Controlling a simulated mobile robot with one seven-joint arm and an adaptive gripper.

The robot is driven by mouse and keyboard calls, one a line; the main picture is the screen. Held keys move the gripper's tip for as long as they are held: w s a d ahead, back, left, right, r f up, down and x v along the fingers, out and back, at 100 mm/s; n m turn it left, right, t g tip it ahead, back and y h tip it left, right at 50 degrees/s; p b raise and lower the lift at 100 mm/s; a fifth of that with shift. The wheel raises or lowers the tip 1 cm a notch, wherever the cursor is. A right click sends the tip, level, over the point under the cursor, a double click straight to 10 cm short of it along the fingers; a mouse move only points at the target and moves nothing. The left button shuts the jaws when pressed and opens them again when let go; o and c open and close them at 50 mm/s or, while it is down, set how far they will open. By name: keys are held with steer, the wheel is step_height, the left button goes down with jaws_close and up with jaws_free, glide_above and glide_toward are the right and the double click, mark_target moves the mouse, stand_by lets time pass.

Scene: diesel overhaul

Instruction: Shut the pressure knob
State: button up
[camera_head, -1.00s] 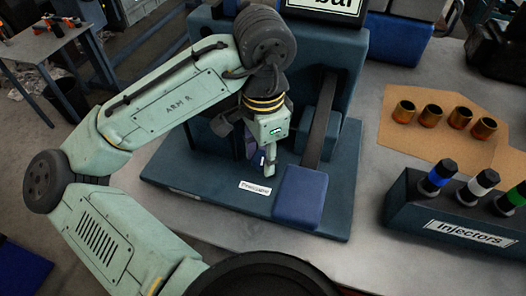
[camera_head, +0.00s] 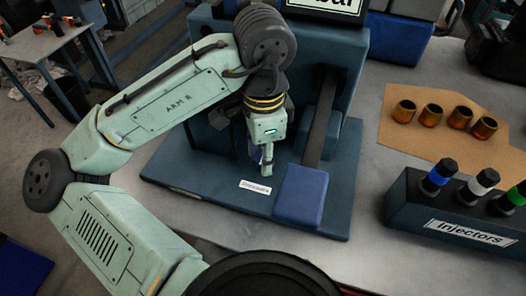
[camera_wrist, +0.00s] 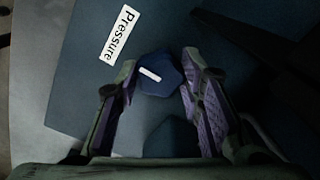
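The pressure knob (camera_wrist: 160,76) is a dark blue, many-sided knob with a white line on top. In the wrist view it sits at the upper middle, between the fingertips of my gripper (camera_wrist: 157,72). The fingers are apart, with purple inner pads, and a gap shows on the right side of the knob. The white "Pressure" label (camera_wrist: 120,34) lies to its upper left. In the head view my gripper (camera_head: 262,168) points down over the base of the blue test stand (camera_head: 190,178), behind the label (camera_head: 255,187). The knob is hidden there by my gripper.
A blue pedal-like pad (camera_head: 302,195) with a dark lever (camera_head: 322,120) is close to the right of my gripper. The stand's upright body rises behind. A labelled injector rack (camera_head: 450,215) and a brown mat (camera_head: 398,132) with several copper-coloured cups are further right.

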steer(key=o, duration=0.4)
steer(key=shift+d, duration=0.1)
step_height(320, 180, up, 12)
steer(key=shift+r, duration=0.1)
stand_by(0.4)
stand_by(0.4)
